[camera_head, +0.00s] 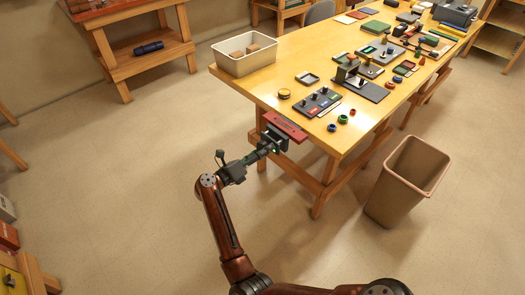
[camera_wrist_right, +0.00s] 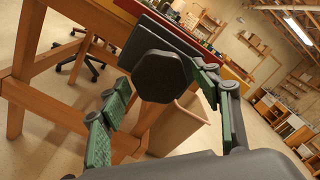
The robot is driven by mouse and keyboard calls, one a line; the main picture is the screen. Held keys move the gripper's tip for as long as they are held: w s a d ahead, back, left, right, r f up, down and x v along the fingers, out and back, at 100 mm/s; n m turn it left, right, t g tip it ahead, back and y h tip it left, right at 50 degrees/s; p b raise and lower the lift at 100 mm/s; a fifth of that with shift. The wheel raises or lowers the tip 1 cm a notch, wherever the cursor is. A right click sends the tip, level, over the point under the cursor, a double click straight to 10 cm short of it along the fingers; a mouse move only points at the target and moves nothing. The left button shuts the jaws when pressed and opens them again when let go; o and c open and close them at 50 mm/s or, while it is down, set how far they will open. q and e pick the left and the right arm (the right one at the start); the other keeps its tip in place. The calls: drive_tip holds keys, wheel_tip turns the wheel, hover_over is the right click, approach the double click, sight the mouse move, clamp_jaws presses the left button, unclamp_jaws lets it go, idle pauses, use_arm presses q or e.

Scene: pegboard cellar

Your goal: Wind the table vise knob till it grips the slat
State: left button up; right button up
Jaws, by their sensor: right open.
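The table vise (camera_head: 275,138) is a dark block at the near edge of the yellow table. The red slat (camera_head: 286,126) lies along the table edge behind its dark jaw plate; it also shows in the wrist view (camera_wrist_right: 236,76). I cannot tell whether the jaw touches it. The knob (camera_wrist_right: 160,76) is dark and six-sided, facing the wrist camera. My right gripper (camera_head: 262,151) is open, with its green fingers on either side of the knob; contact is not clear. My left gripper is out of view.
The yellow table (camera_head: 240,91) bears a white bin (camera_head: 235,65), a knob panel (camera_head: 318,102) and several small parts. A tan waste bin (camera_head: 405,190) stands on the floor to the right. Table legs and braces lie below the vise.

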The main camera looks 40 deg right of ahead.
drive_tip(key=shift+a, duration=0.1)
drive_tip(key=a, duration=0.7)
drive_tip(key=shift+s+a, duration=0.15)
drive_tip(key=shift+s, duration=0.15)
idle(0.3)
